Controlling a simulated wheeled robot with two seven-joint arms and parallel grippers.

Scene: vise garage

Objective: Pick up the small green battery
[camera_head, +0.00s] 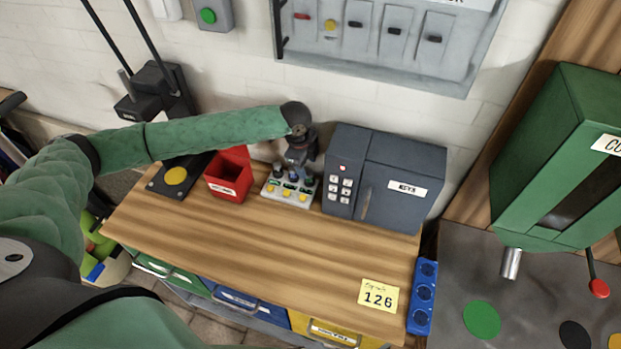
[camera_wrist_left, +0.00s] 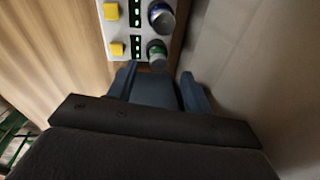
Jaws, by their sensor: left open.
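The small green battery (camera_wrist_left: 157,55) stands upright in the end slot of a pale charger (camera_wrist_left: 118,3), just ahead of my open left fingers in the left wrist view. In the head view the battery (camera_head: 308,181) is at the right end of the charger (camera_head: 287,198), partly hidden among its neighbours. My left gripper (camera_head: 297,168) reaches in from the left, just above and behind the charger. In the wrist view my left gripper (camera_wrist_left: 158,88) has its fingers apart with nothing seen held between them. My right gripper is not in view.
A bigger battery with a blue side (camera_wrist_left: 161,17) stands beside the green one. A red bin (camera_head: 229,178) is left of the charger and a dark keypad safe (camera_head: 400,185) close on its right. The wall is behind.

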